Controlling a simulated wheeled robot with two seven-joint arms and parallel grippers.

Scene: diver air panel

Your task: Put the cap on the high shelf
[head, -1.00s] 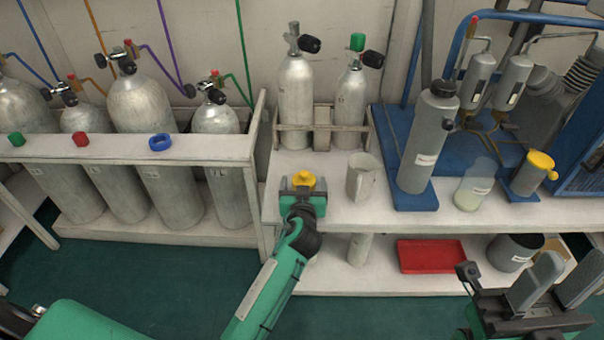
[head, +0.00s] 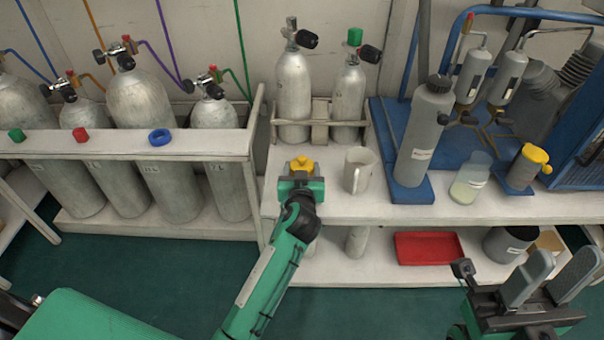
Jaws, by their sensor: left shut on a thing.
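My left gripper (head: 301,180) is shut on a yellow cap (head: 302,164), which shows just beyond the fingers. They are over the left end of the white upper shelf (head: 450,205), left of a grey mug (head: 359,169). I cannot tell whether the cap touches the shelf. My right gripper (head: 550,276) is open and empty at the lower right, in front of the lower shelf.
Two grey cylinders (head: 293,95) stand in a holder behind the cap. A tall grey bottle (head: 423,135), a beaker (head: 470,180) and a yellow-topped pot (head: 526,168) stand to the right. A red tray (head: 428,248) lies on the lower shelf. A cylinder rack (head: 215,144) stands left.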

